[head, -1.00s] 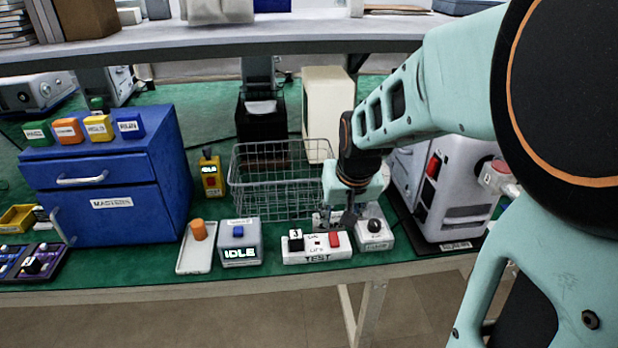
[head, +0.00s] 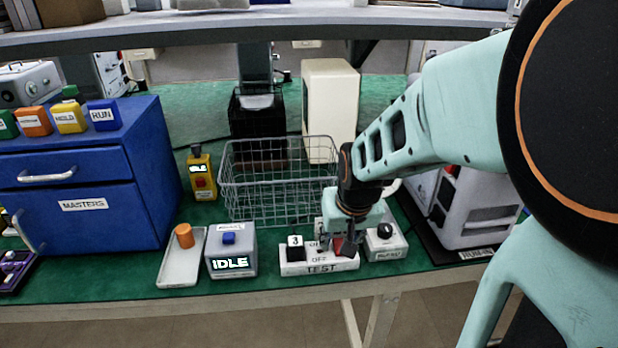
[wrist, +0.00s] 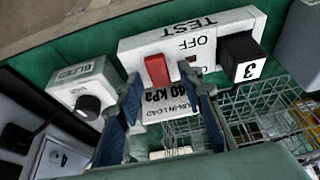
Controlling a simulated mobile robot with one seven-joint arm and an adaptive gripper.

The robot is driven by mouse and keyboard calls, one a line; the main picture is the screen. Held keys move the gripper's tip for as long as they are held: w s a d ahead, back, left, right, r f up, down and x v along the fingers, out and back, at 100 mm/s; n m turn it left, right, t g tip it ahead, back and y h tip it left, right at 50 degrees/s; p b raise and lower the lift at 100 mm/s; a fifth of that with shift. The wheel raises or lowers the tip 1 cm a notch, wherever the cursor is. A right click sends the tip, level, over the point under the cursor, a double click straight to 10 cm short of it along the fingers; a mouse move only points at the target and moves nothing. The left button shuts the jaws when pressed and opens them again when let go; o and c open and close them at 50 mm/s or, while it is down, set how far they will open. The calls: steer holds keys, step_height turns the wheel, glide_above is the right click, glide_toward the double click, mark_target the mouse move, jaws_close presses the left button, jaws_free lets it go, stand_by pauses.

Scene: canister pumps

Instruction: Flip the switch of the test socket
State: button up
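The test socket (head: 293,268) is a white strip marked TEST on the green bench in the head view. It also shows at the top of the wrist view (wrist: 136,54). A black plug marked 3 (wrist: 240,58) sits in one end. Its red rocker switch (wrist: 157,70) stands at the other end, with OFF printed on the strip; ON cannot be read clearly. My gripper (wrist: 162,84) is open and empty, its fingertips on either side of the red switch. I cannot tell whether they touch it. In the head view my gripper (head: 340,243) partly hides the switch.
A white box with a black knob (head: 385,231) stands close right of the socket. A wire basket (head: 280,180) is behind. A grey IDLE box (head: 232,250) and a tray with an orange knob (head: 180,273) are left. A grey machine (head: 475,205) stands at right.

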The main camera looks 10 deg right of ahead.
steer(key=shift+c, duration=0.5)
jaws_close()
